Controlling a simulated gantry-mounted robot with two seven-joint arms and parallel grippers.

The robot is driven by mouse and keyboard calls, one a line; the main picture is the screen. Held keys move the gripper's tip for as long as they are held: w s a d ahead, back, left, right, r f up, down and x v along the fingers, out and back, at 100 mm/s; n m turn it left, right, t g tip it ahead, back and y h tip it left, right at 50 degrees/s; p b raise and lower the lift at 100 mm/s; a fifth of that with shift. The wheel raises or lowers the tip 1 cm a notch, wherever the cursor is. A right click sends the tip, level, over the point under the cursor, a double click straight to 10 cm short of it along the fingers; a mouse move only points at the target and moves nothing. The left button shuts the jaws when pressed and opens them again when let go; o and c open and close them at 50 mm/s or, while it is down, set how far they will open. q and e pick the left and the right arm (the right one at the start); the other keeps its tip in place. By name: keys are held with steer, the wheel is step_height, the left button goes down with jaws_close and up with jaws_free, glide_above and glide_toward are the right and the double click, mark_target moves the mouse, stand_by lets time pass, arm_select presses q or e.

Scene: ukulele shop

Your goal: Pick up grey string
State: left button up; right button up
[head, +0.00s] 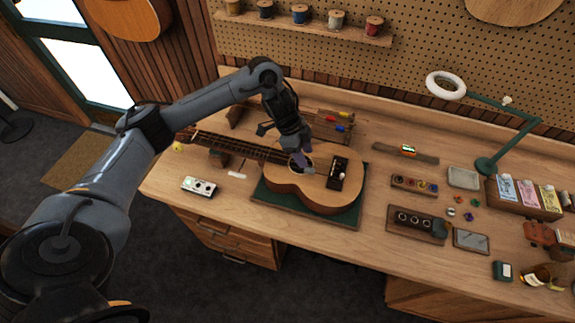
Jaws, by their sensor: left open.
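I cannot pick out a grey string with certainty. A small wooden tray (414,185) right of the ukulele holds several small coloured round items, too small to tell apart. A small pale grey item (451,211) lies on the bench just right of and below that tray. The ukulele (307,190) lies on a dark green mat (345,222), neck to the left. My left gripper (304,166) is open and points down over the ukulele's body by the sound hole, partly covering it. Whether it touches is unclear. My right gripper is out of view.
A dark block with round holes (415,223) and a grey dish (463,178) are on the right. A green lamp (487,164), a box of string packets (525,198) and a bottle (540,275) stand farther right. Spools (300,14) sit on the wall shelf.

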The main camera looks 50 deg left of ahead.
mark_target(311, 170)
arm_select(q)
steer(key=shift+p+x, duration=0.75)
steer(key=shift+x, duration=2.55)
steer(key=shift+a, duration=0.1)
steer(key=shift+c, duration=0.2)
jaws_close()
